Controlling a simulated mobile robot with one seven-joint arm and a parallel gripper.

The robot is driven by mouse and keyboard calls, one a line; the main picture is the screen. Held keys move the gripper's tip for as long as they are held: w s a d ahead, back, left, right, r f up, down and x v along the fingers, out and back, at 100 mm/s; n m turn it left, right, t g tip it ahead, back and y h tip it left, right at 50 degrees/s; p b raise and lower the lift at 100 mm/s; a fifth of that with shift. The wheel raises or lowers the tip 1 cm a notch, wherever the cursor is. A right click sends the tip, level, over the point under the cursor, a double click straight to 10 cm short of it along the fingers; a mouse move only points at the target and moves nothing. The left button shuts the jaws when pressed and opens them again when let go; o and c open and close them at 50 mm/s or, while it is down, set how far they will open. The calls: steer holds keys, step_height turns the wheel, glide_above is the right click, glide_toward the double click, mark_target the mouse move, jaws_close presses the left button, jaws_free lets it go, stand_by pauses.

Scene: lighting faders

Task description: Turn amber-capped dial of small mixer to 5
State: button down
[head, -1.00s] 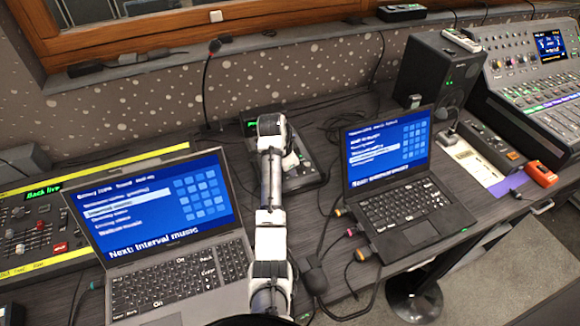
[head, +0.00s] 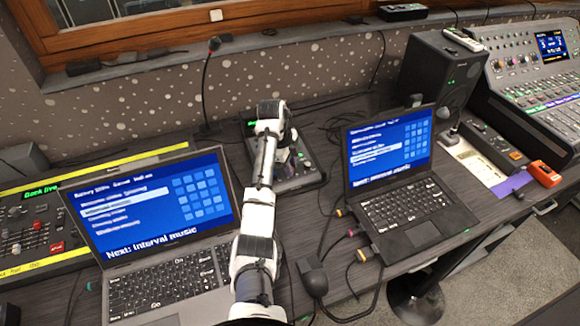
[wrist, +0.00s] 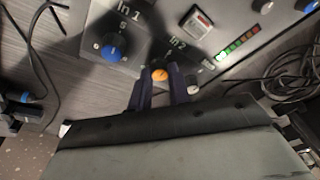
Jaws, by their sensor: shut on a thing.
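The small mixer (head: 308,178) stands on the desk between the two laptops, partly hidden by my arm in the head view. In the wrist view its dark panel (wrist: 150,22) carries the labels In 1 and In 2. The amber-capped dial (wrist: 160,74) is below the In 2 label, between the two fingers of my gripper (wrist: 160,88). My gripper is shut on this dial. The fingers hide the dial's sides and any scale around it, so I cannot read its setting. The fingertips are not clear in the head view.
A blue-capped dial (wrist: 113,48) sits close by under In 1, and a pale knob (wrist: 193,89) is just right of the fingers. Laptops stand left (head: 165,205) and right (head: 390,160) of the mixer. A black speaker (head: 440,75) and cables (wrist: 292,75) are nearby.

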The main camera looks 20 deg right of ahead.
steer(key=shift+m, duration=0.4)
steer(key=c, duration=1.3)
jaws_free()
steer(key=shift+r, duration=0.1)
steer(key=shift+r+b, duration=0.3)
steer(key=shift+r, duration=0.05)
steer(key=p+v, duration=0.2)
steer(key=v, duration=1.1)
steer(key=shift+w, duration=0.1)
